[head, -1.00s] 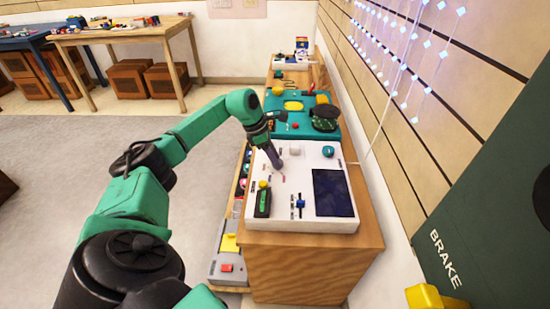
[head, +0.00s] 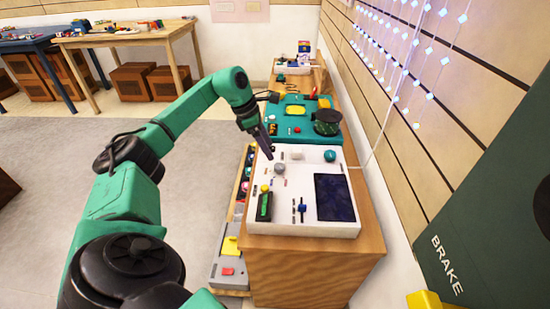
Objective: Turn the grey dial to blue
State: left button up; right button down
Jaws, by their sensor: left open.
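A grey dial (head: 280,169) sits on the upper left part of a white control panel (head: 280,214). Small marks lie around it, too small to read for colour or setting. My left gripper (head: 269,156) is just up and left of the dial in the head view, pointing down at the panel. It is open, and its fingers look apart from the dial. A second pale knob (head: 296,155) and a teal ball knob (head: 330,155) are at the panel's back. My right gripper is not in view.
The panel also has a dark screen (head: 335,198), a blue slider (head: 302,208) and a yellow-tipped switch (head: 265,188). It stands on a wooden cabinet (head: 310,270). A teal panel (head: 290,132) stands behind, and a green BRAKE panel (head: 450,225) is at right.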

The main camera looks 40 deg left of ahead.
pick_arm(q)
jog(key=v, duration=0.7)
jog(key=shift+p, duration=0.4)
